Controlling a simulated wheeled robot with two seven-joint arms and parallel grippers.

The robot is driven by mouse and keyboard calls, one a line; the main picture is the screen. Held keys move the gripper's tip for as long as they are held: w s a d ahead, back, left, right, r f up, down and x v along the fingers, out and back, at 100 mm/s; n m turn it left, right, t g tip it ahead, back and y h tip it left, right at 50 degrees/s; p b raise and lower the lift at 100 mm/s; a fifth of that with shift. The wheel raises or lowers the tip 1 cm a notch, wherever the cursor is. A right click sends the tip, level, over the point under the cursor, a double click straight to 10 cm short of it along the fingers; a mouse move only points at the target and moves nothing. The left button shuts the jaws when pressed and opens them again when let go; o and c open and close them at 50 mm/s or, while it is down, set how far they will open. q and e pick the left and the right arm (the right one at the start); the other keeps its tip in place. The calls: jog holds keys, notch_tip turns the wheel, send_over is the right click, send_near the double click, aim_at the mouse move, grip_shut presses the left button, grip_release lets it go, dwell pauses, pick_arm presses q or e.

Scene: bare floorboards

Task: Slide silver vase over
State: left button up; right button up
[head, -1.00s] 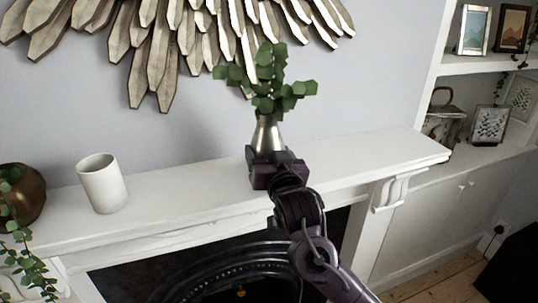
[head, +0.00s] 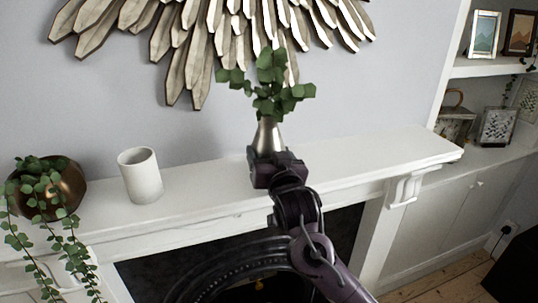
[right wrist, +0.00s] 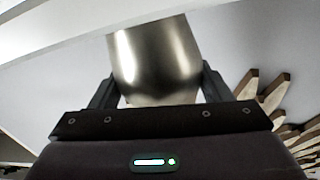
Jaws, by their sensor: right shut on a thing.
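The silver vase (head: 268,134) stands upright on the white mantelpiece (head: 350,165) with green leafy stems (head: 268,85) in it. My right gripper (head: 268,157) reaches it from the front and covers its lower part in the head view. In the right wrist view the vase's shiny body (right wrist: 155,55) sits between the two dark fingers of the right gripper (right wrist: 158,88), which is shut on it. Whether the vase's base touches the mantel is hidden by the gripper. My left gripper is not in view.
A white cup (head: 140,176) stands left of the vase, with clear mantel between them. A bronze pot (head: 68,190) with trailing leaves is farther left. Clear mantel lies right of the vase.

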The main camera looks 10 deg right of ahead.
jog(key=o, duration=1.4)
jog(key=shift+d, duration=0.1)
jog(key=shift+s+f+b, duration=0.15)
jog(key=shift+s+b, duration=0.2)
jog(key=shift+s, duration=0.15)
jog(key=s+b, duration=0.2)
jog(key=s, duration=0.4)
jog(key=shift+s+d, duration=0.1)
jog(key=shift+s, duration=0.3)
